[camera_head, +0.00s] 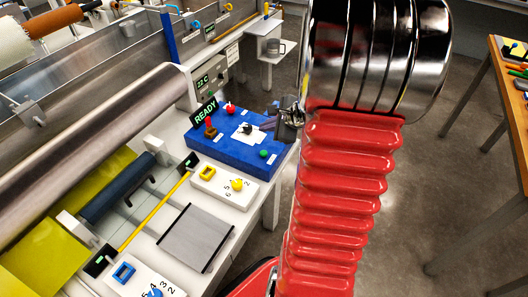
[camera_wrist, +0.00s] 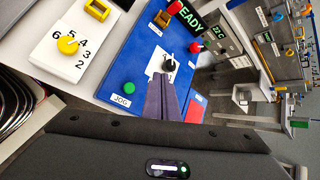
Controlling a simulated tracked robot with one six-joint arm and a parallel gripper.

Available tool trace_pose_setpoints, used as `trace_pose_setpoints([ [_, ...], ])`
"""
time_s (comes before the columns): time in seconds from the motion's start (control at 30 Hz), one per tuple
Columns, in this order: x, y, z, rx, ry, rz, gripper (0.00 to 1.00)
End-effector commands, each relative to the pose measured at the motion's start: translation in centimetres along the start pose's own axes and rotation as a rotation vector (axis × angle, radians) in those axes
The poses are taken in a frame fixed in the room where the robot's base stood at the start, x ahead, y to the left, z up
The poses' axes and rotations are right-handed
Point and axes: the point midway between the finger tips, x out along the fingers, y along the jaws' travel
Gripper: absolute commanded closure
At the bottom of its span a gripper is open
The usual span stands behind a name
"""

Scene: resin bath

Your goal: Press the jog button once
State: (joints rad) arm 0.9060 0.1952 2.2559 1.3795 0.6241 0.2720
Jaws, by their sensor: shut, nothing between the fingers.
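The jog button is a small green round button (camera_wrist: 129,88) on the blue panel (camera_wrist: 135,57), beside a white label reading JOG (camera_wrist: 121,101) in the wrist view. It also shows near the panel's front right corner in the head view (camera_head: 264,154). My gripper (camera_wrist: 164,77) is shut and empty, its dark fingers side by side, over the panel to the right of the green button in the wrist view. In the head view my gripper (camera_head: 264,124) is at the panel's right edge, apart from the button. Nothing hides the button.
The panel also carries a black knob (camera_head: 246,128) on a white plate, a red button (camera_head: 230,109) and a brown-red switch (camera_head: 210,130). A READY display (camera_head: 205,114) stands behind. A white box with a yellow numbered dial (camera_head: 237,185) sits beside the panel. Open floor lies right.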

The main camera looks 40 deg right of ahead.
Motion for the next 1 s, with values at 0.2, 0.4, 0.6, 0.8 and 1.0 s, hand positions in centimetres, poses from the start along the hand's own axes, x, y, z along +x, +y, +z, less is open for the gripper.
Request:
trace_pose_setpoints([
  [0.2, 1.1, 0.8, -0.7, 0.003, -0.001, 0.003, 1.00],
  [0.4, 2.5, 1.9, -1.8, 0.003, -0.001, 0.004, 1.00],
  [0.6, 4.0, 3.0, -2.8, 0.002, -0.001, 0.004, 1.00],
  [0.8, 5.3, 3.9, -3.8, 0.002, -0.001, 0.003, 1.00],
  [1.0, 6.0, 4.4, -4.2, -0.001, -0.001, 0.002, 1.00],
])
